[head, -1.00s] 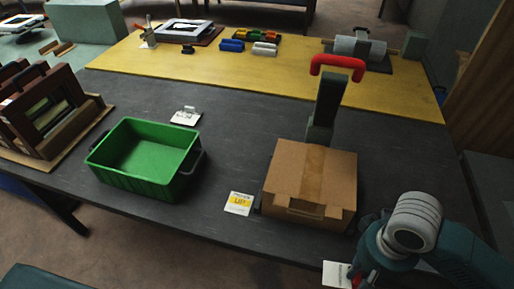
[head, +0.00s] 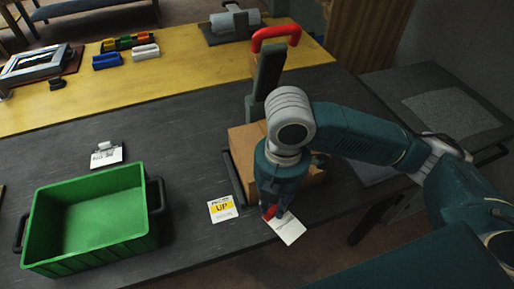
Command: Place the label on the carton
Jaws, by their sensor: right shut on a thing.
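The brown cardboard carton (head: 242,143) stands on the dark table, largely hidden behind my right arm. My right gripper (head: 272,212), with a red part near its tip, points down in front of the carton. It is shut on a white label (head: 291,229), which is tilted and near the table's front edge; its printing is too small to read. Another white label with a yellow band (head: 222,208), seemingly reading "UP", lies flat on the table left of my gripper. My left gripper is not in view.
A green bin (head: 148,238) with dark handles stands at the left. A red-handled post (head: 268,69) rises behind the carton. A small card with a clip (head: 105,155) lies behind the bin. The table between bin and carton is mostly clear.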

